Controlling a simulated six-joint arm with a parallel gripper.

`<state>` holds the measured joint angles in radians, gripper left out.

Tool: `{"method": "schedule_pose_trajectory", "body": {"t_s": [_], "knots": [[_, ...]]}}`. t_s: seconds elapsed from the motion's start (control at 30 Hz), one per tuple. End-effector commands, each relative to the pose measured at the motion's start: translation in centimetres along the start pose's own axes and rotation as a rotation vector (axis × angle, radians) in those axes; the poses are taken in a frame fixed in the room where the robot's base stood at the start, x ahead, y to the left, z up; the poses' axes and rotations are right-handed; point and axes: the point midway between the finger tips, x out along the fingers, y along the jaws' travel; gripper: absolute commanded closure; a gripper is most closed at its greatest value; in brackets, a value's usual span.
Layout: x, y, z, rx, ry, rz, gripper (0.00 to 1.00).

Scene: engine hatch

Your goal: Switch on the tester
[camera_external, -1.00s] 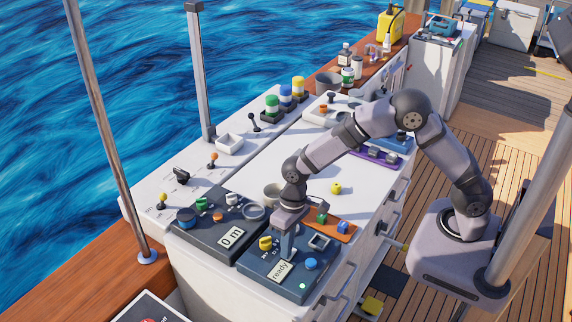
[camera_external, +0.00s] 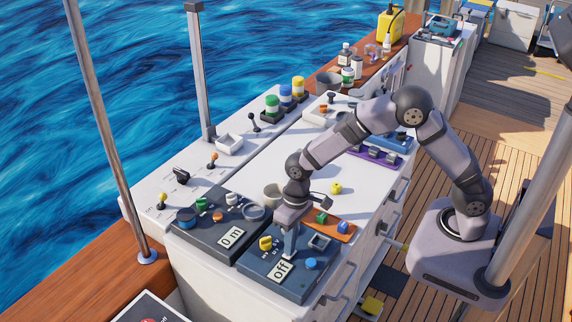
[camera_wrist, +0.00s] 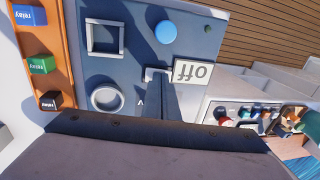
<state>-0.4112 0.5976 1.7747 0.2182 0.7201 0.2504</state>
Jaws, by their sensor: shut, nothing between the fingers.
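The tester is a dark blue box (camera_external: 258,267) at the near end of the white counter; its panel fills much of the wrist view (camera_wrist: 130,60). Its display (camera_external: 281,270) reads "off", and the same display appears upside down in the wrist view (camera_wrist: 193,71). A blue round button (camera_wrist: 166,31) and a small dark green lamp (camera_wrist: 207,29) sit beside the display. My gripper (camera_external: 289,256) is shut and empty, pointing down at the panel beside the display. In the wrist view its tip (camera_wrist: 160,80) is by a small pale part that it partly hides.
The tester also carries a square frame (camera_wrist: 105,37), a ring (camera_wrist: 107,98) and a yellow knob (camera_external: 265,243). An orange tray (camera_external: 343,232) with relay blocks lies beside it. A dark box reading "0 m" (camera_external: 231,236) stands left. The white counter behind is mostly clear.

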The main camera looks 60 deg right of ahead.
Motion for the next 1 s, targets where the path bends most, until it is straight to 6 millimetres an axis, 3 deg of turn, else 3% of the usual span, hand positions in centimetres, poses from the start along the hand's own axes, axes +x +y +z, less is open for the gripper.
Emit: {"method": "schedule_pose_trajectory", "body": {"t_s": [0.37,0.67,1.0], "knots": [[-1.5,-0.1,0.0,0.000,0.002,-0.001,1.00],[-5.0,-0.1,-0.2,-0.001,0.007,-0.003,1.00],[-11.3,0.0,-0.1,0.001,0.005,-0.002,1.00]]}}
